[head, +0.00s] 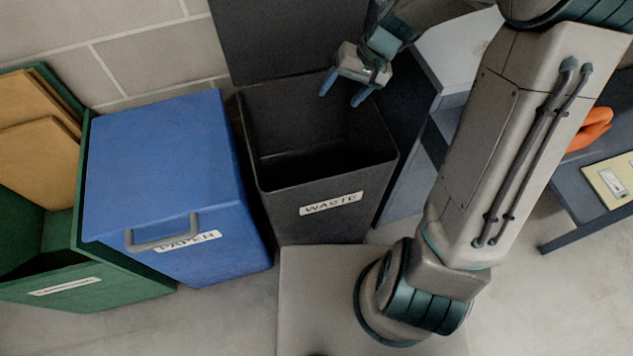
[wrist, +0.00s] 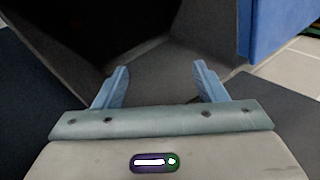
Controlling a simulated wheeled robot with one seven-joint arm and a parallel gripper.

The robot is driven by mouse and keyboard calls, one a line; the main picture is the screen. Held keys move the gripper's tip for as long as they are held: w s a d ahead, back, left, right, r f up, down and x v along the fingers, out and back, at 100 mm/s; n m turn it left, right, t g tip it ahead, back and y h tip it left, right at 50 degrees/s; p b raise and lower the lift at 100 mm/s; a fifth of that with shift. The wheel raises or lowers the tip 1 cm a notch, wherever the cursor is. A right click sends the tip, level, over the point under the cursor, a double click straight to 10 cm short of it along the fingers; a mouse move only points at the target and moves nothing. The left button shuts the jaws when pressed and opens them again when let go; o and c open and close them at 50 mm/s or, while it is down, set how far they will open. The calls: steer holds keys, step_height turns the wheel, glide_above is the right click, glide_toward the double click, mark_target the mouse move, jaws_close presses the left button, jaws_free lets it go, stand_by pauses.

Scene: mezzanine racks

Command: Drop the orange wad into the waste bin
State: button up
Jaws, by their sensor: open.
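The dark grey waste bin (head: 290,200) stands in the middle of the head view with a WASTE label on its front. Its lid is up and its top is open; no orange shows in the visible part of its inside. My gripper (head: 343,92) is over the rear right part of the bin opening, fingers spread and empty. The wrist view shows the open fingers (wrist: 160,80) with the bin wall (wrist: 215,40) beyond them. An orange, soft-looking thing (head: 592,128), perhaps the wad, lies at the right on a dark bench, partly hidden by my arm.
A blue paper bin (head: 160,160) with a closed lid stands left of the waste bin. An open green bin (head: 110,285) with cardboard is at the far left. The dark bench (head: 575,205) carries a pale yellow item (head: 610,180). A wall is behind the bins.

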steer(key=v, duration=0.5)
steer(key=shift+d+r+p, duration=0.15)
steer(key=shift+r+p, duration=0.05)
steer(key=shift+p, duration=0.15)
steer(key=s+d+r+t+h+p, duration=0.1)
steer(key=s+d+r+h+p, duration=0.1)
steer(key=s+r+p, duration=0.6)
steer(key=s+d+r+t+h+p, duration=0.1)
steer(key=s+d+r+h+p, duration=0.2)
steer(key=s+r+p, duration=0.5)
step_height(320, 180, up, 6)
steer(key=shift+s+d+r+t, duration=0.2)
steer(key=shift+s+d+t, duration=0.2)
steer(key=shift+s+d, duration=0.6)
